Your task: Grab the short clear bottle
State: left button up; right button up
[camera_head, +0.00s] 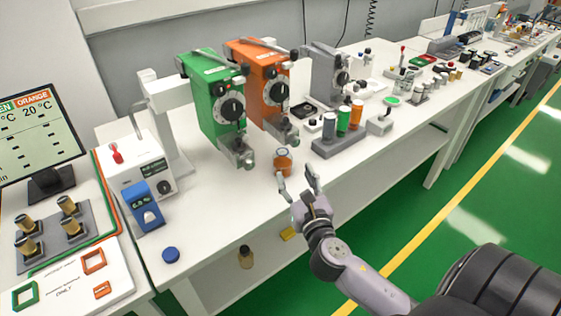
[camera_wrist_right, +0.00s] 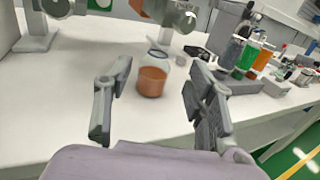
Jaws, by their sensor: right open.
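The short clear bottle (camera_head: 283,162), with orange-brown liquid in it, stands upright near the front edge of the white bench, in front of the orange vaporizer. It also shows in the right wrist view (camera_wrist_right: 152,80), ahead of the fingers and between them in the picture. My right gripper (camera_head: 297,178) is open and empty at the bench's front edge. Its fingertips point at the bottle and appear just short of it, with no contact visible. My left gripper is not in view.
A green vaporizer (camera_head: 214,100) and an orange vaporizer (camera_head: 262,85) stand behind the bottle. A blue meter (camera_head: 145,207) and blue cap (camera_head: 171,255) are left. Bench surface around the bottle is clear.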

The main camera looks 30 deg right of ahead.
aim_at(284, 151)
jog(key=x, duration=0.7)
jog(key=shift+a+p, duration=0.1)
jog(key=shift+p, duration=0.3)
jog(key=shift+f+x, duration=0.15)
jog(key=shift+x, duration=0.95)
jog(key=shift+f+x, duration=0.2)
jog(key=shift+x, duration=0.85)
jog(key=shift+f+x, duration=0.15)
jog(key=shift+x, duration=0.95)
jog(key=shift+s, duration=0.1)
jog(key=shift+s, duration=0.1)
grip_shut()
